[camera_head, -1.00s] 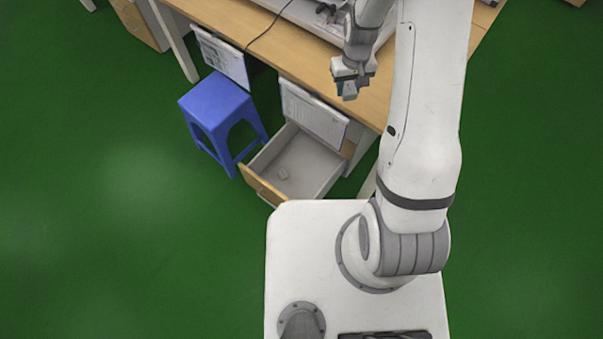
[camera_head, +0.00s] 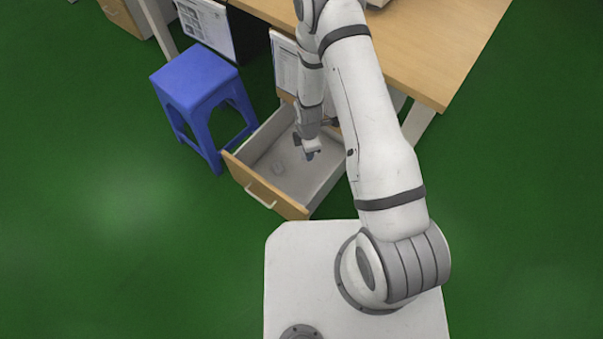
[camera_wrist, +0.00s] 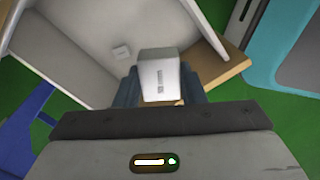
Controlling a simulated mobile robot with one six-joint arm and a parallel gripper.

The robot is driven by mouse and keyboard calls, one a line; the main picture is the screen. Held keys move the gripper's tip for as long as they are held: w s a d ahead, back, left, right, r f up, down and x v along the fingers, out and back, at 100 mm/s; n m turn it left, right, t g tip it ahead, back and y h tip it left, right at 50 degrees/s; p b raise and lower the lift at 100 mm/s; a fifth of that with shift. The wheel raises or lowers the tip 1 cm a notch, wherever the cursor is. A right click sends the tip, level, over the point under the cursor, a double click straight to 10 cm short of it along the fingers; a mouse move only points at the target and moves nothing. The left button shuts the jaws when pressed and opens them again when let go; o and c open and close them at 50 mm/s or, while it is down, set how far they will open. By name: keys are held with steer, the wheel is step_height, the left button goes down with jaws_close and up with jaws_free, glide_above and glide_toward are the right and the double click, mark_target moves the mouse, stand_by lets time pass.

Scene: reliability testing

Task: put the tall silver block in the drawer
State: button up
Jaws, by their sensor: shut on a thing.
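My gripper (camera_head: 309,150) is over the open drawer (camera_head: 247,180) of the wooden desk. It is shut on the silver block (camera_wrist: 160,75), which shows as a pale grey box with small dark print between the fingers in the wrist view. In the head view the gripper and arm hide most of the block. The drawer also shows in the wrist view (camera_wrist: 75,45), beneath and beyond the block. I cannot tell how far the block is above the drawer floor.
A blue stool (camera_head: 195,80) stands left of the drawer. The desk top (camera_head: 430,50) is behind my arm. Green floor is clear at front left.

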mark_target(302, 187)
steer(key=f+n+b, duration=0.2)
steer(key=f+b, duration=0.3)
steer(key=f, duration=0.5)
steer(key=w+a+f+n+b, duration=0.1)
steer(key=f+n+b, duration=0.1)
steer(key=f+b, duration=0.4)
steer(key=f+n+b, duration=0.3)
steer(key=f+b, duration=0.2)
steer(key=f, duration=1)
steer(key=shift+w+a+b, duration=0.25)
steer(key=shift+a+b, duration=0.05)
steer(key=shift+a, duration=0.05)
steer(key=shift+f, duration=0.1)
steer(key=o, duration=0.6)
steer(key=shift+f, duration=0.1)
steer(key=o, duration=0.5)
steer(key=shift+c, duration=0.2)
step_height(302, 187, up, 12)
steer(key=p, duration=0.4)
steer(key=shift+r, duration=0.25)
